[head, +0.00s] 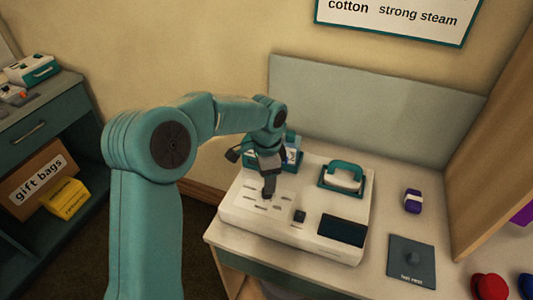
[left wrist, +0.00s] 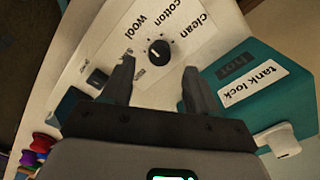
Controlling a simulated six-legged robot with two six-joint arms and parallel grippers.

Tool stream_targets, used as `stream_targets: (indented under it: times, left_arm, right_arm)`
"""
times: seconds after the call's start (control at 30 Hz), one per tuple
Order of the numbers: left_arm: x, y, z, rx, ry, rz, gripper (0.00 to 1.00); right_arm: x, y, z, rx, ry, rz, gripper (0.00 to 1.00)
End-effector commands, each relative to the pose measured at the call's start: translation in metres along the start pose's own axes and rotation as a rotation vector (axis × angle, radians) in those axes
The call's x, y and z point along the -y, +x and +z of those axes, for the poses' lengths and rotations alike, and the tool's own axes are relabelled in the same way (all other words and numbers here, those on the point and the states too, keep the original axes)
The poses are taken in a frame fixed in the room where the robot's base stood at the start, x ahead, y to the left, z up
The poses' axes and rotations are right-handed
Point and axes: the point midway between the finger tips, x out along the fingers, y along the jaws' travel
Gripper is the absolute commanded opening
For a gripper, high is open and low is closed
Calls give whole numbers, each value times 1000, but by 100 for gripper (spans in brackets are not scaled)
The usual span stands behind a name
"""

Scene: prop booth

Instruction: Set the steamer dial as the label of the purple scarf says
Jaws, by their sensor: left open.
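The steamer base (head: 285,235) is a white box on the counter. In the left wrist view its black dial (left wrist: 159,52) has a small white mark, and the words "clean", "cotton" and "wool" are printed around it. I cannot tell for sure which word the mark points at. My left gripper (head: 268,192) is over the base; in the left wrist view it (left wrist: 159,66) is open, its fingers either side of the dial, holding nothing. A small purple bundle with a white band (head: 413,201) lies right of the base; it may be the scarf, and no label text is readable.
A teal-handled steamer head (head: 342,177) sits on the base. A teal "tank lock" block (left wrist: 245,95) is close to my right-hand finger in the wrist view. A grey "hot rest" pad (head: 411,262) lies at right. A wall sign (head: 395,15) reads "cotton strong steam".

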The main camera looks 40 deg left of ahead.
Motion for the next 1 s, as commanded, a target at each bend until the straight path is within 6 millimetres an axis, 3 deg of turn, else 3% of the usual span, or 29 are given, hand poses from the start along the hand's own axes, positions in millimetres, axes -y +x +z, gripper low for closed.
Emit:
stream_targets:
  times: [0.2, 0.4, 0.6, 1.0]
  left_arm:
    - [0, -61, 0, -5, 0, -5, 60]
    - [0, -100, 0, -3, -1, -2, 60]
    - [0, -114, 0, -1, 0, -1, 60]
    - [0, -115, 1, -1, -1, -1, 60]
  right_arm:
    - [0, 0, 0, 0, 0, 0, 43]
    - [1, -2, 0, 0, 0, 0, 43]
    - [1, -2, 0, 0, 0, 0, 43]
    - [1, -2, 0, 0, 0, 0, 43]
